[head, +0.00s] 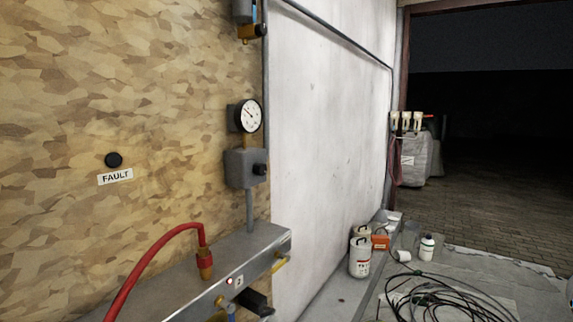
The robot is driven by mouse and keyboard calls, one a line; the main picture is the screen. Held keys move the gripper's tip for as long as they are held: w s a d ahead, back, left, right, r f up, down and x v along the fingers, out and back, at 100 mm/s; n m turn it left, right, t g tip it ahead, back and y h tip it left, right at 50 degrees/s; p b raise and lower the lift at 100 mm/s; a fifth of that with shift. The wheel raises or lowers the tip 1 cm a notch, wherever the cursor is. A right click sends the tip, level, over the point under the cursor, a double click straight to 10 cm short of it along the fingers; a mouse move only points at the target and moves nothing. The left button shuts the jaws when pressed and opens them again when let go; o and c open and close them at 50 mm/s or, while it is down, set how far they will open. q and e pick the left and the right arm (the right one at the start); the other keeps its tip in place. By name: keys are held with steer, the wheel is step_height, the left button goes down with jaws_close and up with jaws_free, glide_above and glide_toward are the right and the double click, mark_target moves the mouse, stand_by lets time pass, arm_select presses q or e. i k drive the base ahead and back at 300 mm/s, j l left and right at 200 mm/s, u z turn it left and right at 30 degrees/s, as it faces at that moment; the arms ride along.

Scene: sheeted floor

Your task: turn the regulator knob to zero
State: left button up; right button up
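A grey regulator box (240,168) is fixed on the particle-board wall, with a small black knob (260,169) on its right side. A round white gauge (249,116) with a dark needle sits just above it; its scale is too small to read. A pipe (250,211) runs down from the box to a grey metal manifold (262,246). Neither of my grippers is in the head view, and nothing is seen touching the knob.
A red hose (157,247) arcs up to a brass fitting on the manifold. A black button (114,160) sits above a FAULT label (115,177). White containers (360,257) and coiled black cable (440,297) lie on the sheeted floor at right. A dark doorway opens beyond.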

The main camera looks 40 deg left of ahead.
mark_target(259, 170)
steer(key=i+l+u, duration=0.1)
steer(key=i+u, duration=0.35)
steer(key=i+l+u, duration=0.25)
steer(key=i+u, duration=0.15)
steer(key=i+l+u, duration=0.65)
steer(key=l+u, duration=0.25)
steer(key=j, duration=0.1)
